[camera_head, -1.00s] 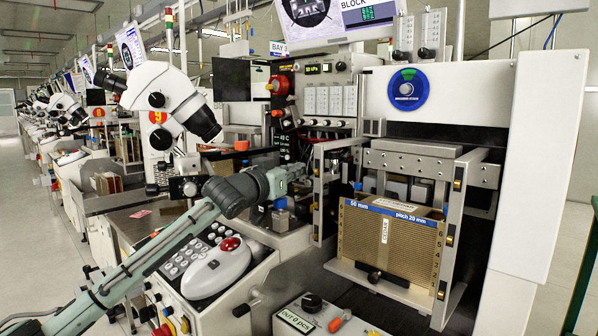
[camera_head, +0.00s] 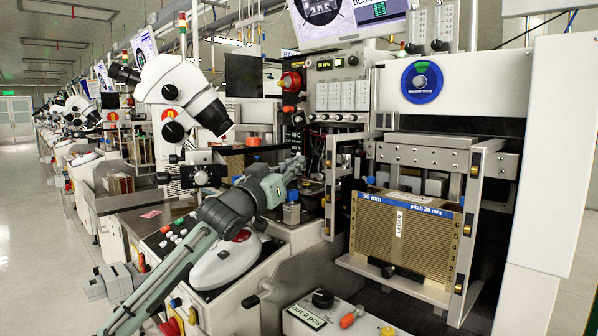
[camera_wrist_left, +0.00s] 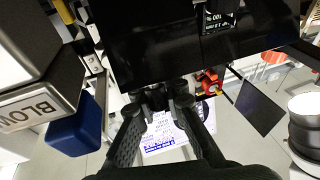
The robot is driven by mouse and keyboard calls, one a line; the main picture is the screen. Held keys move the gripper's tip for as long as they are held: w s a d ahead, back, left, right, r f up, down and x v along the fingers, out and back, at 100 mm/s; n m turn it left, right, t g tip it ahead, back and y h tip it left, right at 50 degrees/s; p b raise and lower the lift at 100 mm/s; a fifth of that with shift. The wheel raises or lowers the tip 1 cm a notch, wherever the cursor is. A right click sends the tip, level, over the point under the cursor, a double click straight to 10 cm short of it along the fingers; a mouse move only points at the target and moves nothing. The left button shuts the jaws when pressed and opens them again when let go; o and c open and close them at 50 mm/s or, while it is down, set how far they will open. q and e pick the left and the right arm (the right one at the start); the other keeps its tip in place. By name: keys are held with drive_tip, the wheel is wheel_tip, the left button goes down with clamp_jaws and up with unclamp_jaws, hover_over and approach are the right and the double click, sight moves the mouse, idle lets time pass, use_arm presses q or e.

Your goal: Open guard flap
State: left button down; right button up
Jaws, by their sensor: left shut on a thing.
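A dark glossy panel (camera_wrist_left: 190,45), which I take to be the guard flap, fills the upper middle of the left wrist view. My left gripper (camera_wrist_left: 168,97) is shut at its lower edge, on a small dark part between the fingertips. In the head view my left gripper (camera_head: 297,165) is at the left side of the machine opening, next to its metal frame. The flap cannot be made out clearly in the head view. My right gripper is not in view.
A brown slotted magazine (camera_head: 405,235) stands on a shelf right of the gripper. A microscope (camera_head: 180,95) stands to the left. A keypad console with a white mouse-shaped device (camera_head: 225,265) lies below my arm. A blue block (camera_wrist_left: 75,130) shows in the wrist view.

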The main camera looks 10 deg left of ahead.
use_arm(q)
drive_tip(key=shift+s+a+r, duration=0.1)
drive_tip(key=shift+a+r, duration=0.15)
drive_tip(key=shift+r, duration=0.3)
drive_tip(key=c, duration=1.8)
unclamp_jaws()
drive_tip(key=shift+s+r, duration=0.15)
drive_tip(key=shift+c, duration=0.2)
drive_tip(key=shift+o, duration=0.3)
drive_tip(key=shift+f, duration=0.2)
wheel_tip(320, 180, up, 10)
drive_tip(key=shift+c, duration=0.4)
